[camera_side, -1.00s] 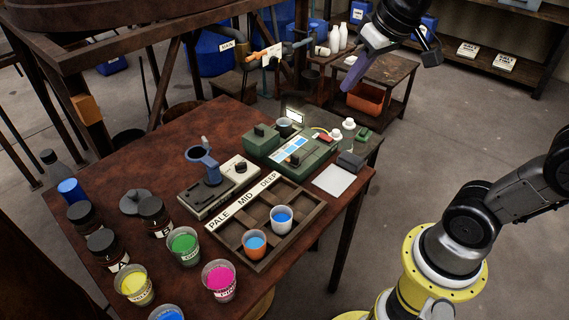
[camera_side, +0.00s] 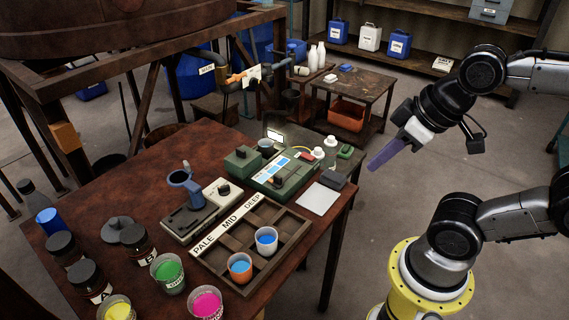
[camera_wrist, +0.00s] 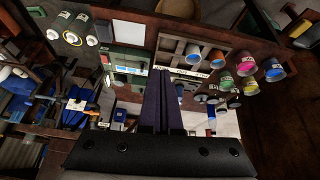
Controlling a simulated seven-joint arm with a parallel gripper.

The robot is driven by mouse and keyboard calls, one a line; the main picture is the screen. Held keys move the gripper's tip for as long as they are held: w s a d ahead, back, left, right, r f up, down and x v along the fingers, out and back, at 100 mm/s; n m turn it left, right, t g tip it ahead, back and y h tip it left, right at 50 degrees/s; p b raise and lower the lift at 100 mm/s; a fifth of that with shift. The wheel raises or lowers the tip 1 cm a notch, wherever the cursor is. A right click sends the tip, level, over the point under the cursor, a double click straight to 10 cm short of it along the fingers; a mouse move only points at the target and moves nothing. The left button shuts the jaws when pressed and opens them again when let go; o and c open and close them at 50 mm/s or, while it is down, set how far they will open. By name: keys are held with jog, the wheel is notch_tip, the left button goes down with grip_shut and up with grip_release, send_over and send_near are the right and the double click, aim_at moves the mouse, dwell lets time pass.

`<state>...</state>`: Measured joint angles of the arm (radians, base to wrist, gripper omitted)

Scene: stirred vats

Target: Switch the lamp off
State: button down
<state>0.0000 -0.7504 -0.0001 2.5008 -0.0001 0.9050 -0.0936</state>
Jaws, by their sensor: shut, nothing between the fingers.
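A small bright panel, which looks like the lamp (camera_side: 275,136), glows at the far edge of the table behind a green instrument (camera_side: 285,172). I cannot make out its switch for certain. A small dark box (camera_side: 333,180) lies by the instrument's right end, beside a pale square plate (camera_side: 318,199). My gripper (camera_side: 373,166), with long violet fingers, is shut and empty. It hangs off the table's right side, pointing down and left, apart from everything. In the wrist view the closed fingers (camera_wrist: 161,74) point towards the table; the lamp is not clear there.
A wooden tray (camera_side: 292,242) holds two cups. A grey stirrer-like device (camera_side: 183,225) stands left of it. Coloured cups and dark jars crowd the near left.

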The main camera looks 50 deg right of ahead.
jog(key=w+d+r+n+g, duration=0.1)
jog(key=w+d+r+n, duration=0.25)
jog(key=w+n, duration=0.5)
jog(key=w+d+r+n+g, duration=0.1)
jog(key=w+d+r+n, duration=0.1)
jog(key=w+r+n, duration=0.45)
jog(key=w+d+f+n+g, duration=0.2)
jog(key=w+d+f+g, duration=0.1)
jog(key=w+d+f, duration=1)
notch_tip(320, 180, down, 4)
jog(key=shift+w+d+r+g, duration=0.15)
jog(key=shift+w+r+g, duration=0.15)
jog(key=shift+w, duration=0.15)
jog(key=shift+f, duration=0.1)
